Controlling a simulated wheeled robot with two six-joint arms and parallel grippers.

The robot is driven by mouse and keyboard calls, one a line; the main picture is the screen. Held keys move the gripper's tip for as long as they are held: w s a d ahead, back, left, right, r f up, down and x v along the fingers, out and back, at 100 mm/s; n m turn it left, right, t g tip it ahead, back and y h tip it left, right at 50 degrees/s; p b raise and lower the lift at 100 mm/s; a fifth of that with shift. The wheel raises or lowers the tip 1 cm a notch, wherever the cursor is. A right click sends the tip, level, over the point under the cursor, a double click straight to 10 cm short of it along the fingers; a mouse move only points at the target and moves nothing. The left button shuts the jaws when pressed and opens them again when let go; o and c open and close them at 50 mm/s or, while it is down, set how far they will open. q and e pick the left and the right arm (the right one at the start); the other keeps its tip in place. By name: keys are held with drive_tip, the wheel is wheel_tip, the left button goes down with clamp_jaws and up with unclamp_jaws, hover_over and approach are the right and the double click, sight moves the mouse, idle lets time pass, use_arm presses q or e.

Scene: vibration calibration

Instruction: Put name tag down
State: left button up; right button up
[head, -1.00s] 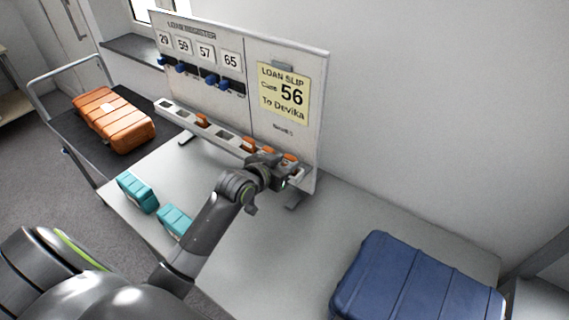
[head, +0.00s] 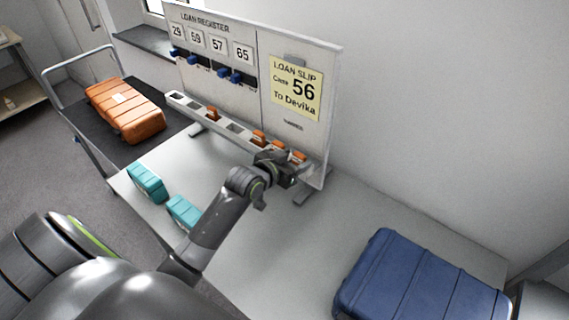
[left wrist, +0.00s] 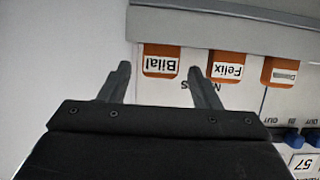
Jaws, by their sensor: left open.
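My left gripper (head: 288,178) is at the right end of the slotted rail (head: 234,128) below the loan register board. In the left wrist view it is open (left wrist: 160,70), with its fingers either side of an orange-and-white name tag reading Bilal (left wrist: 161,62). That tag appears upside down and sits at the rail; I cannot tell whether the fingers touch it. A tag reading Felix (left wrist: 225,66) and a third, unreadable tag (left wrist: 281,72) are beside it. In the head view another orange tag (head: 213,112) sits farther left in the rail. My right gripper is not in view.
The board carries a yellow loan slip (head: 297,88), number 56, To Devika. Two teal cases (head: 146,181) lie on the table's left side. A blue case (head: 415,285) lies at the front right. An orange case (head: 124,109) rests on a trolley. The table middle is clear.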

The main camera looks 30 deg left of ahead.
use_arm(q)
drive_tip(key=b+v, duration=0.1)
drive_tip(key=v, duration=1.1)
drive_tip(key=shift+b, duration=0.35)
drive_tip(key=shift+f, duration=0.1)
